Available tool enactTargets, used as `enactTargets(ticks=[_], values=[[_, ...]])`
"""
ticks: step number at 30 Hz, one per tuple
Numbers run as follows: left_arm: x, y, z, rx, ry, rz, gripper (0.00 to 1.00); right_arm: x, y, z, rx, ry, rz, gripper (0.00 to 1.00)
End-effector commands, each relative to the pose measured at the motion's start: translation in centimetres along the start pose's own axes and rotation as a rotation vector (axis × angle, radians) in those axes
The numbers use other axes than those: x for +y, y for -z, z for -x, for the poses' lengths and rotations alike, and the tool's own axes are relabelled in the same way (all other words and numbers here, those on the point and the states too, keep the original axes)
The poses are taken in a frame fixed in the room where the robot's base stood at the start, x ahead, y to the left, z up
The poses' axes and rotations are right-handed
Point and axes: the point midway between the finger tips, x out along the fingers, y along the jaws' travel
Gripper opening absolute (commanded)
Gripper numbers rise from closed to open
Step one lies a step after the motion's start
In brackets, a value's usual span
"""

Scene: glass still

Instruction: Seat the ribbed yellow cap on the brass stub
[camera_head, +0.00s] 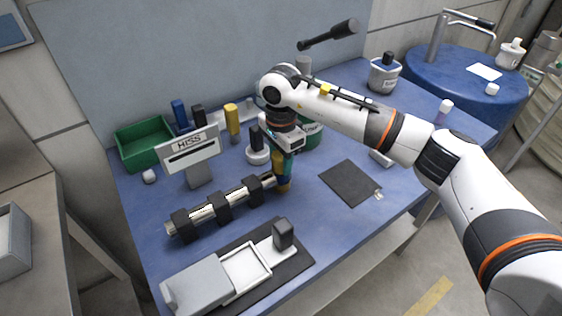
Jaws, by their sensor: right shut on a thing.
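My right gripper (284,160) points down near the middle of the table, shut on a yellow piece (283,183), which I take to be the ribbed yellow cap. Its ribs are too small to make out. The piece is at the right end of a ribbed metallic tube (228,205) lying in black clamps. I cannot tell whether it touches the tube end. The brass stub is not clearly visible; the gripper and the yellow piece cover that area. My left gripper is not in view.
A sign (191,150) stands behind the tube, and a green bin (143,146) at the back left. A yellow cylinder (232,119) stands at the back. A grey tray (197,285) lies in front.

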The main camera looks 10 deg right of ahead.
Motion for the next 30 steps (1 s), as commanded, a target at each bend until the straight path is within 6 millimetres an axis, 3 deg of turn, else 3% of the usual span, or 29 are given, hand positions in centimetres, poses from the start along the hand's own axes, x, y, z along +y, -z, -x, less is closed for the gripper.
enactTargets(ticks=[20, 21, 25, 30], values=[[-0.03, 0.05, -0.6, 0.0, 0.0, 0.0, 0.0, -0.02, 0.0, -0.68, 0.0, 0.001, 0.0, 0.0], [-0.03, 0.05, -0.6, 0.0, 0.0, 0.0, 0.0, -0.03, 0.0, -0.69, 0.0, 0.001, 0.0, 0.43], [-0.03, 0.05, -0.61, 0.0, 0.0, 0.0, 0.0, -0.03, 0.0, -0.69, 0.0, 0.001, 0.0, 0.64], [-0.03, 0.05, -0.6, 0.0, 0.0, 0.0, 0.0, -0.01, 0.0, -0.65, 0.0, 0.001, 0.0, 0.64]])
